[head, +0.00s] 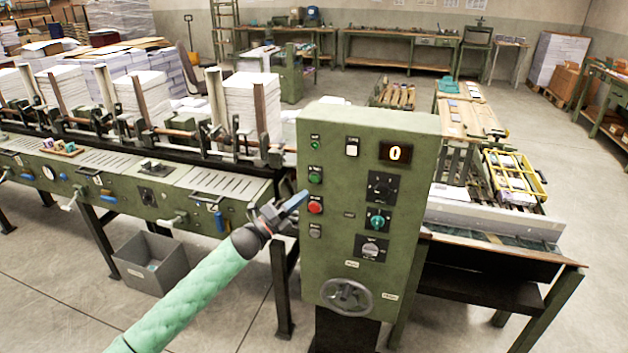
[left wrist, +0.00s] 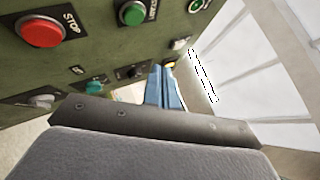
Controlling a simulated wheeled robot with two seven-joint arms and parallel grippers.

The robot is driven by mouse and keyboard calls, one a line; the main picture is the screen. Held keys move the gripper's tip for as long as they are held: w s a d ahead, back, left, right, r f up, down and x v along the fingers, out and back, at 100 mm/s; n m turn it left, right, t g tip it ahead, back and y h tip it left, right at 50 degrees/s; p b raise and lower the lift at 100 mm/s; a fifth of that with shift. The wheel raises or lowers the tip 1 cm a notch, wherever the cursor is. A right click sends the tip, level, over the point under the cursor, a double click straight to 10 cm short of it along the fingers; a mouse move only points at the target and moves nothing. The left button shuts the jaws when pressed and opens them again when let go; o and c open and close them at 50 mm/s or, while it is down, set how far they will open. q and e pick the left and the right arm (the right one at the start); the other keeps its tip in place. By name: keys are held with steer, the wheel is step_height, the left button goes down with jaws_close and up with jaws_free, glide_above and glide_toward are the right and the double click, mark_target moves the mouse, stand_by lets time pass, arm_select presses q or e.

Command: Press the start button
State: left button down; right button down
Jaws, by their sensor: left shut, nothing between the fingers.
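The green control panel (head: 335,262) stands upright in the centre of the head view. A column on its left side holds two green buttons, the upper one (head: 315,141) and the lower one (head: 315,177), then a red button (head: 315,207) and a grey one (head: 315,231). Contact is not visible.
The panel also carries a display (head: 395,153) reading 0, several knobs and a handwheel (head: 347,296). A long green machine (head: 110,180) with paper stacks lies left. A grey bin (head: 150,264) stands on the floor. A conveyor table (head: 490,232) is at right.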

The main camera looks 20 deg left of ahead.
mark_target(315, 179)
arm_select(q)
steer(key=shift+w+d+b, duration=0.1)
steer(key=shift+w+b, duration=0.5)
steer(key=shift+w, duration=2.2)
arm_select(e)
steer(key=shift+w+a+r, duration=0.2)
steer(key=shift+w+r, duration=0.15)
steer(key=shift+r, duration=0.15)
steer(key=shift+w+a+r, duration=0.2)
steer(key=shift+w+r, duration=0.15)
steer(key=shift+r, duration=0.15)
steer(key=shift+s+d, duration=0.1)
steer(key=shift+s, duration=0.05)
arm_select(q)
steer(key=shift+w, duration=0.25)
arm_select(e)
steer(key=shift+f, duration=0.25)
arm_select(q)
steer(key=shift+w+b, duration=0.2)
steer(key=shift+b, duration=0.15)
arm_select(e)
steer(key=shift+f, duration=0.1)
